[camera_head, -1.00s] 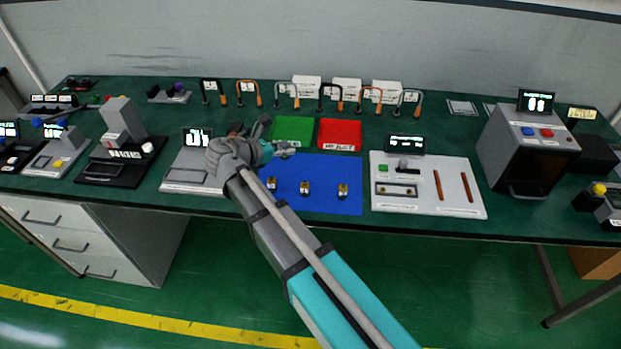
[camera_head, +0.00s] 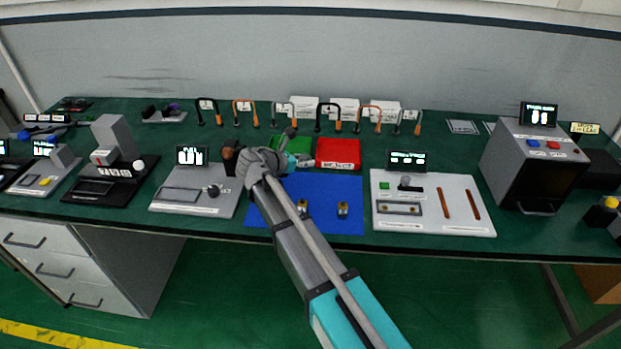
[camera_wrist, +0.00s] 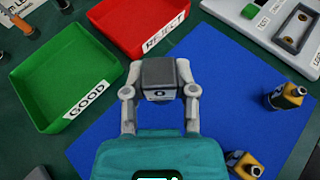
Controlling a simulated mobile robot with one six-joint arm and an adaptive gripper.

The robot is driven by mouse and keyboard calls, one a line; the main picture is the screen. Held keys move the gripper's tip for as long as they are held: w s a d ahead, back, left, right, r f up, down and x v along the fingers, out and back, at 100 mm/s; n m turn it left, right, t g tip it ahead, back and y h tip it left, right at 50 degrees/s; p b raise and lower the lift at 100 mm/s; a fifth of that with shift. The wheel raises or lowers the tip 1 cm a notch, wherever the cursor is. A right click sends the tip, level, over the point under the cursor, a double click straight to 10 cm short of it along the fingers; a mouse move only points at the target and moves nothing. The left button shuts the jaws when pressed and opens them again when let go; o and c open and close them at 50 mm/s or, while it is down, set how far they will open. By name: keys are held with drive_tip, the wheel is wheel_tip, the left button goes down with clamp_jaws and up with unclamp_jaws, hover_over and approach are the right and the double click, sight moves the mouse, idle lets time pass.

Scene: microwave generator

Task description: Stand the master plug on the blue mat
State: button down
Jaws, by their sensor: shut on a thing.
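The blue mat (camera_head: 335,187) lies in the middle of the bench and fills the centre of the wrist view (camera_wrist: 215,75). Two dark plugs with brassy parts stand on it: one at its middle (camera_head: 303,207), one to the right (camera_head: 342,209). They also show in the wrist view, one (camera_wrist: 285,95) farther right and one (camera_wrist: 243,162) lower. My gripper (camera_wrist: 160,78) is over the mat's edge beside the trays, shut on a dark grey block (camera_wrist: 160,73) with a small round mark. I cannot tell for certain that this is the master plug. My arm hides the mat's left part.
The green GOOD tray (camera_wrist: 65,75) and red REJECT tray (camera_head: 338,153) sit just behind the mat. A grey device (camera_head: 195,200) is to the left, and a white test board (camera_head: 460,205) to the right. The mat's right half has free room.

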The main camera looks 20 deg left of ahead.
sight(310, 180)
drive_tip(key=shift+w+d+f+b, duration=0.2)
drive_tip(key=shift+w+f+b, duration=0.7)
drive_tip(key=shift+f, duration=0.25)
drive_tip(key=shift+w+f+b, duration=0.35)
drive_tip(key=shift+f, duration=0.15)
drive_tip(key=shift+w+d+f+b, duration=0.1)
drive_tip(key=shift+f+b, duration=0.25)
drive_tip(key=shift+b, duration=0.05)
drive_tip(key=shift+f+b, duration=1.15)
drive_tip(key=shift+f, duration=0.1)
drive_tip(key=shift+c, duration=2.1)
unclamp_jaws()
